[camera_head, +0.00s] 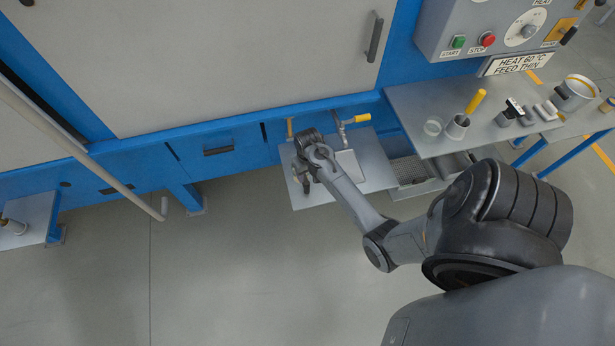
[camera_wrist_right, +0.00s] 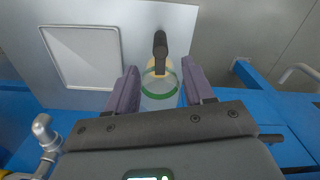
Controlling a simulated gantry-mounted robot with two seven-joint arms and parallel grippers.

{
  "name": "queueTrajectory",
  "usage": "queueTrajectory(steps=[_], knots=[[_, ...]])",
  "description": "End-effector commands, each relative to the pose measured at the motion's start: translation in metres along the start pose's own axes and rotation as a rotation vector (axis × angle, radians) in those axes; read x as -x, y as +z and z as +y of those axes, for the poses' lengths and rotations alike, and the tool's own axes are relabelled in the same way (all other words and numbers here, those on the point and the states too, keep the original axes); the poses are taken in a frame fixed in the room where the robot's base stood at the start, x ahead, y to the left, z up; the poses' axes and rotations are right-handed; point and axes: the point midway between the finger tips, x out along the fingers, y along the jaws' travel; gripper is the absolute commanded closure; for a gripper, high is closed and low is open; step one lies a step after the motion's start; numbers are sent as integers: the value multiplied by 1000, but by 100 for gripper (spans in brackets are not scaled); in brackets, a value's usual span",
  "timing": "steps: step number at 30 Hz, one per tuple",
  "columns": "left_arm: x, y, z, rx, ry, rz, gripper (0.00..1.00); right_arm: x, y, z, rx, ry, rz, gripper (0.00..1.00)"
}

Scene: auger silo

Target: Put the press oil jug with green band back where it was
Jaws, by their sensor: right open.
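The press oil jug with green band (camera_wrist_right: 160,97) shows in the right wrist view as a pale, see-through body with a green ring and a black upper part. It is over a grey metal shelf (camera_wrist_right: 180,22), which also shows in the head view (camera_head: 375,166). My right gripper (camera_wrist_right: 160,80) is open, with one purple-grey finger on each side of the jug; I cannot tell whether they touch it. In the head view my right gripper (camera_head: 303,180) is over the shelf's left part, and my wrist hides most of the jug. My left gripper is not in view.
A pale square plate (camera_head: 350,165) lies on the shelf beside the gripper. A yellow-handled tap (camera_head: 350,120) stands behind it. A higher bench (camera_head: 440,105) at right holds a cup (camera_head: 457,127) and other items. Blue machine panels (camera_head: 235,146) rise behind; the floor in front is clear.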

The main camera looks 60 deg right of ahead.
Motion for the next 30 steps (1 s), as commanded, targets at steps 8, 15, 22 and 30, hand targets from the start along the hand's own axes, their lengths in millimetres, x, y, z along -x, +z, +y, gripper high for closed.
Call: queueTrajectory(steps=[8, 15, 22, 30], knots=[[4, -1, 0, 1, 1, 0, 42, 31, 12, -6, 93, 51, 55, 48], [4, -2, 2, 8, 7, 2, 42, 80, 83, -65, 407, 96, 190, 48], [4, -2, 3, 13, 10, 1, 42, 133, 184, -129, 667, -3, 267, 48], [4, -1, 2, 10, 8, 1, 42, 166, 237, -154, 767, -89, 292, 48]])
